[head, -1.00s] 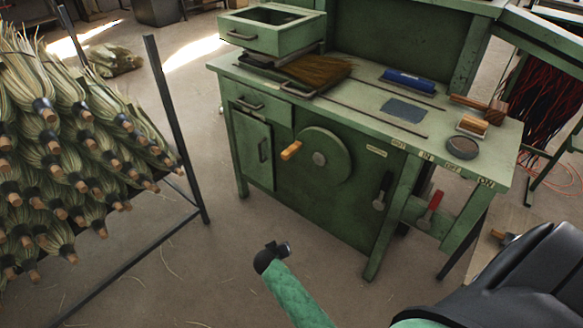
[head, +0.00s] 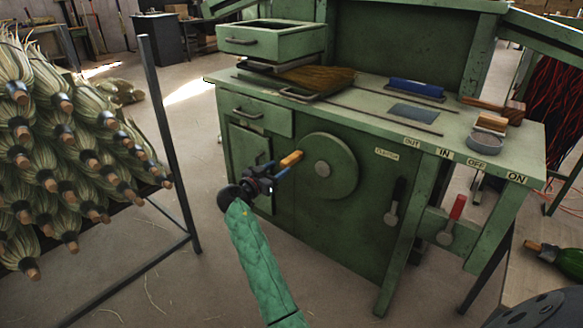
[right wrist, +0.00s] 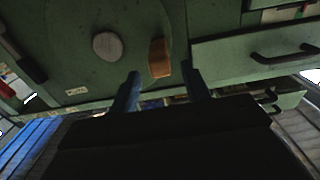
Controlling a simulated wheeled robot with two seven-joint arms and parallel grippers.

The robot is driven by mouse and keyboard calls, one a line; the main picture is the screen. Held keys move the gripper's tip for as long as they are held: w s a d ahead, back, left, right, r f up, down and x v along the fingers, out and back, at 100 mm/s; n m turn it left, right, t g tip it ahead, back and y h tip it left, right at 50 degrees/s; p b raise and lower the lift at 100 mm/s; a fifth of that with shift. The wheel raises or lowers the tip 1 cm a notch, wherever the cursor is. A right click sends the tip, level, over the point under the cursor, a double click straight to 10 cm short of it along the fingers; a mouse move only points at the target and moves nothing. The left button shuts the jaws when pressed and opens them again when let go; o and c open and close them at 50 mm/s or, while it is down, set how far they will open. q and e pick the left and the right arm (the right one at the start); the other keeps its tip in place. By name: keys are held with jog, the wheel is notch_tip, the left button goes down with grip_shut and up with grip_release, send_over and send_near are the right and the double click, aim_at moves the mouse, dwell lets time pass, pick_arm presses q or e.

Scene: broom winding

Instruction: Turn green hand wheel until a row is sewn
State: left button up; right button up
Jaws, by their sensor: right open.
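The green hand wheel (head: 342,180) is on the front of the green machine bench, with a pale hub at its middle. Its orange-brown handle (head: 291,158) sticks out at the wheel's left side. My right gripper (head: 277,172) is open and empty, close to the handle's free end. In the right wrist view, the handle (right wrist: 159,58) shows between the two blue fingertips (right wrist: 161,70), apart from both. Whether the fingers reach past its end is hard to tell. A straw broom (head: 325,76) lies flat on the bench top. My left gripper is not in view.
A rack of straw brooms (head: 75,150) with a dark metal post (head: 168,130) stands at the left. A drawer handle (head: 248,113) is above the gripper. A black lever (head: 395,205) and a red lever (head: 453,215) are right of the wheel. Floor before the bench is clear.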

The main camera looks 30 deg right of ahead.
aim_at(292, 159)
jog(key=shift+w+d+r, duration=0.1)
jog(key=shift+d, duration=0.25)
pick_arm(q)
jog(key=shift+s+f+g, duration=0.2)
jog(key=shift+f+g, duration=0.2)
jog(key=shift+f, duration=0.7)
pick_arm(e)
jog(key=shift+x, duration=3.5)
grip_shut()
